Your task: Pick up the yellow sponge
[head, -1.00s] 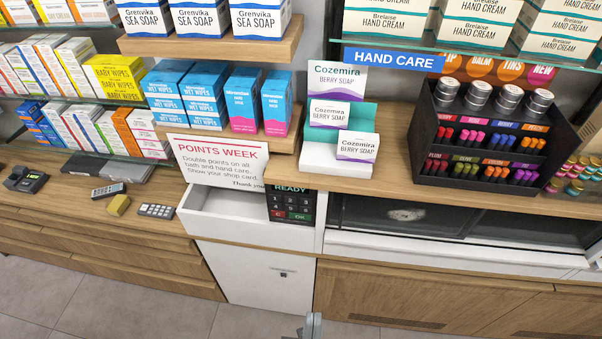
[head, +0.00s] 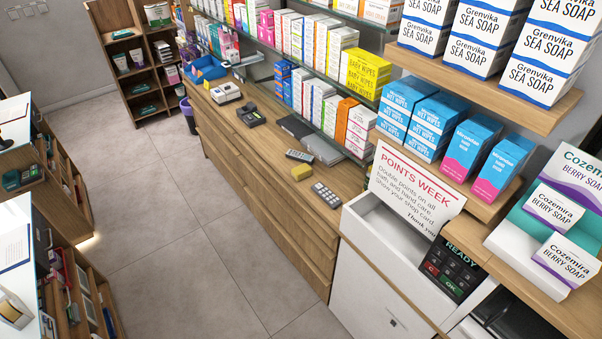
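A white open drawer unit (head: 376,222) with a "Points Week" sign (head: 415,190) and a card terminal (head: 452,268) stands right of the sponge. Shelves of boxes overhang the counter's back. A telephone-like device (head: 251,115) lies farther left. The tiled floor (head: 180,200) in front is clear.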

